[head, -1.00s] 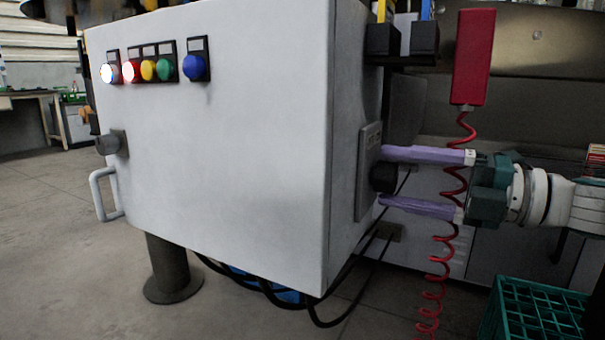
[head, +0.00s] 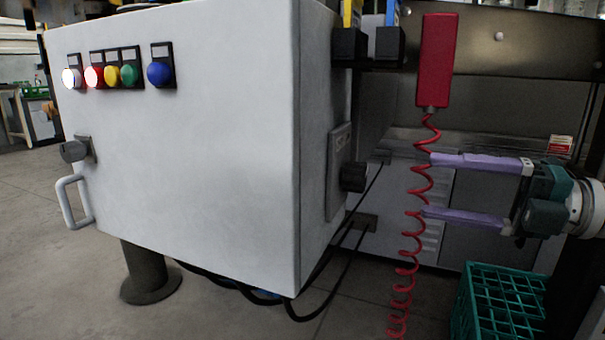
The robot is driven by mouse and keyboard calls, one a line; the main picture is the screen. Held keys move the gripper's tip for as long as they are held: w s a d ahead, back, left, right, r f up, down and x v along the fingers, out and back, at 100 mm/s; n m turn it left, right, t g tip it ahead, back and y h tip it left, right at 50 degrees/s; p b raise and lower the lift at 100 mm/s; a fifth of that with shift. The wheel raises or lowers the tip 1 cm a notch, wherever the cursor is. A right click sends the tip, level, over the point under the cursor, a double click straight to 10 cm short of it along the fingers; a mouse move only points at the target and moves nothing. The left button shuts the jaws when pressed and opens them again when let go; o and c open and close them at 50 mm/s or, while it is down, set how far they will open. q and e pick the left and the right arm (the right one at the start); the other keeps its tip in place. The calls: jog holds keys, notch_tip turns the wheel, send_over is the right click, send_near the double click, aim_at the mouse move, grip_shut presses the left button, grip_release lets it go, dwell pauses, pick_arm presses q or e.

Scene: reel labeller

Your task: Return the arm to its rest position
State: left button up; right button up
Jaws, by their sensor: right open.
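My right gripper (head: 428,185) comes in from the right with two long purple fingers spread apart. It is open and nothing is between its fingers. Its fingertips are to the right of the black rotary knob (head: 353,177) on the side of the grey cabinet (head: 200,150), with a clear gap between them. The fingertips overlap the red coiled cord in the picture; I cannot tell whether they touch it. My left gripper is not in view.
A red box (head: 437,60) hangs above the red coiled cord (head: 407,270). A green crate (head: 500,305) stands low at the right. The cabinet front has several coloured buttons (head: 126,75) and a handle (head: 72,202). Black cables (head: 325,280) loop below it.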

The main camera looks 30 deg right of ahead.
dwell(0.5)
jog(key=a+f+m+h, duration=0.7)
jog(key=f+m+h, duration=0.4)
jog(key=m, duration=0.7)
jog(key=s+a+f+m+g, duration=0.1)
jog(key=s+a+m+g, duration=0.35)
jog(key=s, duration=0.55)
jog(key=s+a+f+m+g, duration=0.2)
jog(key=s+a+m+g, duration=0.25)
jog(key=s, duration=0.45)
notch_tip(320, 180, up, 82)
jog(key=g+p, duration=0.1)
jog(key=p, duration=8)
jog(key=shift+s+a+n+h+p, duration=0.25)
jog(key=shift+s+n+h+p, duration=0.05)
jog(key=shift+n+p, duration=0.1)
jog(key=shift+f, duration=0.15)
